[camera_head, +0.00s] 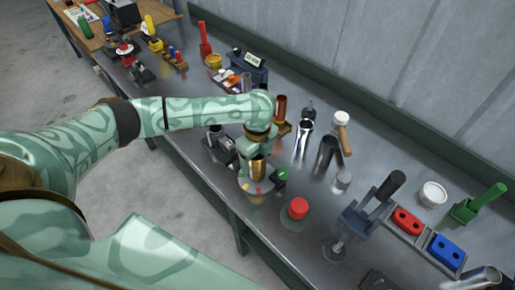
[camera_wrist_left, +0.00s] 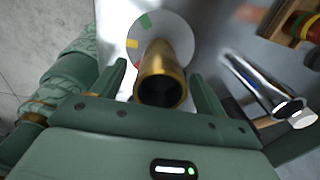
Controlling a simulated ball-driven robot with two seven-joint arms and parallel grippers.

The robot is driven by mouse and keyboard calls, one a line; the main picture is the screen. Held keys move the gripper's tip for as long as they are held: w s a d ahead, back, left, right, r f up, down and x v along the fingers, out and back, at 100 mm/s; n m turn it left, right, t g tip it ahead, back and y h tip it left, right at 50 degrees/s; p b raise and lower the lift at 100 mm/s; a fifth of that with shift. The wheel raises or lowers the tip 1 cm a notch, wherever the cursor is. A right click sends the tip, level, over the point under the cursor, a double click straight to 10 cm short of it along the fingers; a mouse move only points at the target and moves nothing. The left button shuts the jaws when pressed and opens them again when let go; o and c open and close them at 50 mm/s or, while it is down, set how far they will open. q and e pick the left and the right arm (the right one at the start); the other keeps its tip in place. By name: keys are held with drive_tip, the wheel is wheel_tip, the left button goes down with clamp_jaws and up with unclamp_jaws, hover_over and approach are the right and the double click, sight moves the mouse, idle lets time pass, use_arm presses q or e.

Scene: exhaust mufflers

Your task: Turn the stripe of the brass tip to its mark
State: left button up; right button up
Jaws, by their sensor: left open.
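The brass tip (camera_head: 258,168) is a short upright tube with an open dark end. In the left wrist view the brass tip (camera_wrist_left: 167,65) stands over a pale round disc (camera_wrist_left: 172,26). A green mark (camera_wrist_left: 145,21) and a yellow mark (camera_wrist_left: 132,44) show on the disc; some of the disc is hidden by the tip. I cannot make out a stripe on the tip's visible side. My left gripper (camera_wrist_left: 162,88) is open, one finger on each side of the tip, with gaps visible. In the head view my left gripper (camera_head: 259,155) is above the disc. My right gripper is not in view.
Several metal tubes (camera_head: 325,155) stand behind. A dark-handled fixture (camera_head: 368,210) and red and blue blocks (camera_head: 445,252) are at the right.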

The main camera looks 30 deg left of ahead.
use_arm(q)
drive_tip(key=shift+f, duration=0.35)
drive_tip(key=c, duration=1.1)
drive_tip(key=shift+r+m+p, duration=0.1)
drive_tip(key=shift+m+p, duration=0.3)
drive_tip(key=shift+m, duration=0.5)
drive_tip(key=shift+c, duration=0.2)
drive_tip(key=m, duration=0.2)
drive_tip(key=shift+m+p, duration=0.3)
drive_tip(key=shift+m, duration=0.1)
drive_tip(key=m, duration=0.5)
drive_tip(key=shift+m+p, duration=0.3)
